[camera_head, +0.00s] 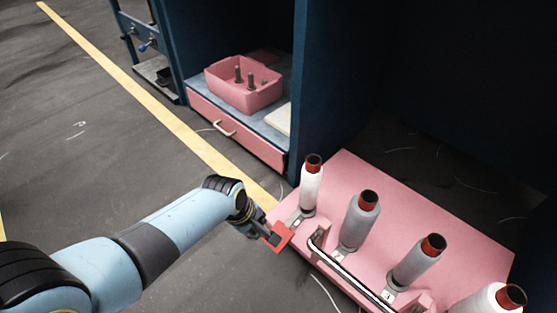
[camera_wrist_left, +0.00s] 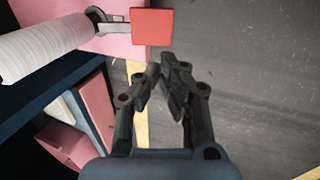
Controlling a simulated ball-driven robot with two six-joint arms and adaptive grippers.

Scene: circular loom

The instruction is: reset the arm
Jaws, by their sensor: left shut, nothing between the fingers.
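My left arm reaches in from the left in the head view, and its gripper (camera_head: 262,231) is beside the near left corner of the pink board (camera_head: 400,207). In the left wrist view the gripper (camera_wrist_left: 168,76) is shut, with nothing between its fingers. A red square plate (camera_head: 279,237) sits at the board's edge close to the fingertips. In the left wrist view the red plate (camera_wrist_left: 152,27) is just beyond the fingers, on a grey bracket next to a white spool (camera_wrist_left: 45,38). My right gripper is not in view.
Several spools with red tops stand on the pink board, behind a metal bar (camera_head: 350,270). A pink bin (camera_head: 262,98) with grey pegs sits on a blue shelf above a drawer with a handle (camera_head: 224,128). Dark floor with a yellow line (camera_head: 150,100) is open at left.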

